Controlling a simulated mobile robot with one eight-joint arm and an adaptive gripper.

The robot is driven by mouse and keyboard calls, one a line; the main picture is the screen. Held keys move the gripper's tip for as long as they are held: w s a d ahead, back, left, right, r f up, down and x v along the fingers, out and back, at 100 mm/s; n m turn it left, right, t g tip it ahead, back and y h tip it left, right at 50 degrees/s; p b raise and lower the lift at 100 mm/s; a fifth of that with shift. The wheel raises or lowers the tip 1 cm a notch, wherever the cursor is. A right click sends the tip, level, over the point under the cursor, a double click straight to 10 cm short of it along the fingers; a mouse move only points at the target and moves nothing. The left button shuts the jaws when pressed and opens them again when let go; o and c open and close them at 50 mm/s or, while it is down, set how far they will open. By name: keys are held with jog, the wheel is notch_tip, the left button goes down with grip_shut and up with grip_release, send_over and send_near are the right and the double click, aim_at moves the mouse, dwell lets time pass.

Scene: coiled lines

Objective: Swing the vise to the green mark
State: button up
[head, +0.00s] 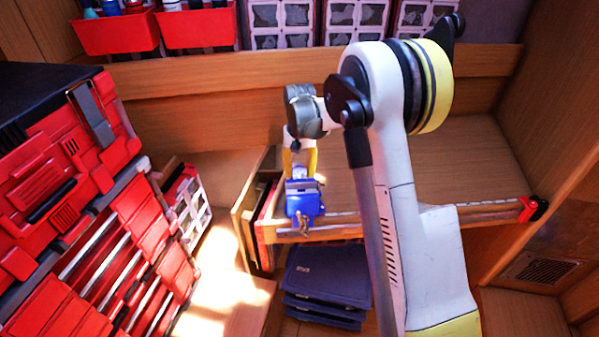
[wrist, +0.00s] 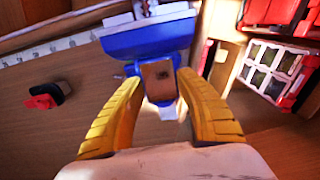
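The blue vise (head: 304,203) sits at the left end of the wooden bench's front edge. In the wrist view its blue body (wrist: 148,42) is at the top, with a brown block-like part (wrist: 158,78) facing me. My gripper (wrist: 158,84) has its two yellow fingers spread on either side of that part. Small gaps seem to show beside the fingertips, so it looks open and not clamped. In the head view my gripper (head: 299,168) is just behind and above the vise, partly hidden by its own wrist. I see no green mark in either view.
A ruler-like strip (head: 430,214) runs along the bench edge to a red and black clamp (head: 533,208). A red tool chest (head: 90,210) stands at left. Dark blue cases (head: 325,280) are stacked below. Red bins (head: 117,33) line the back shelf. The bench top right of the vise is clear.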

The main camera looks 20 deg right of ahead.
jog(key=shift+a+f+n+b, duration=0.3)
jog(key=shift+a+n+b, duration=0.2)
jog(key=shift+n+b, duration=0.65)
jog(key=n, duration=0.1)
jog(key=a+n, duration=0.1)
jog(key=n, duration=0.1)
jog(key=shift+r+b, duration=0.2)
jog(key=shift+b, duration=0.2)
jog(key=o, duration=1.4)
jog(key=shift+a, duration=0.1)
notch_tip(320, 180, up, 12)
jog(key=shift+r, duration=0.1)
